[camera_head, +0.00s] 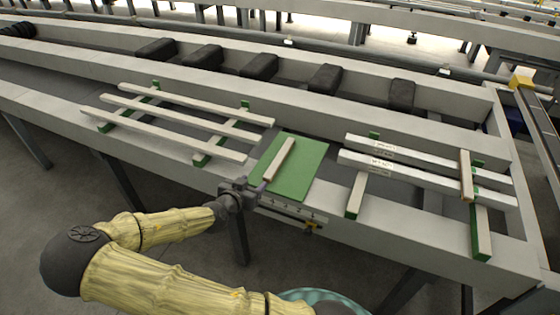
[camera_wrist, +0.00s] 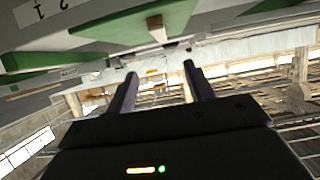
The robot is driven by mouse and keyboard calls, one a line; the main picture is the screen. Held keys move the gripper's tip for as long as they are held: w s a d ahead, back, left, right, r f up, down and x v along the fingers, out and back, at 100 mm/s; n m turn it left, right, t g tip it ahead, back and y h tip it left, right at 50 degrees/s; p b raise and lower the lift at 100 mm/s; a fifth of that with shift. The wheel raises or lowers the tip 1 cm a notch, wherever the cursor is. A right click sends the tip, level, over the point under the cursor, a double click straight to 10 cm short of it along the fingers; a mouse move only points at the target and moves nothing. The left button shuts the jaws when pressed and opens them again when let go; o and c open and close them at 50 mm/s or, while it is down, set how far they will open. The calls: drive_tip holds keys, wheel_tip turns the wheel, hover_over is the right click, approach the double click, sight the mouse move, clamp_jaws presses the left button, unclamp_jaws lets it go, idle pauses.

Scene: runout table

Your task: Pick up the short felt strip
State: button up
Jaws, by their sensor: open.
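A short pale strip (camera_head: 279,160) lies on a green mat (camera_head: 307,172) on the near beam of the table. It is the short strip I take for the felt strip; I cannot make out felt on it. My gripper (camera_head: 262,187) is open and empty at the mat's near left corner, close to the strip's near end. In the wrist view the strip (camera_wrist: 157,29) and green mat (camera_wrist: 115,28) show at the top, beyond and above the spread fingers of my gripper (camera_wrist: 160,73). The strip is not between the fingers.
Several long pale bars (camera_head: 180,125) lie on green-edged bearers at left. Two white bars (camera_head: 425,172) lie at right, with another short pale strip (camera_head: 466,175) across them. Dark blocks (camera_head: 325,79) stand in the trough behind. A numbered scale (camera_head: 290,208) runs along the front edge.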

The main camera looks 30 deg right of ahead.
drive_tip(key=shift+d, duration=0.1)
drive_tip(key=p, duration=0.2)
approach(274, 165)
drive_tip(key=x, duration=0.3)
drive_tip(key=shift+d+r, duration=0.15)
drive_tip(key=shift+d, duration=0.05)
drive_tip(key=shift+w+d, duration=0.2)
drive_tip(key=shift+d, duration=0.05)
drive_tip(key=x, duration=0.3)
drive_tip(key=p+x, duration=0.1)
drive_tip(key=x, duration=0.1)
drive_tip(key=shift+f, duration=0.3)
drive_tip(key=c, duration=1.1)
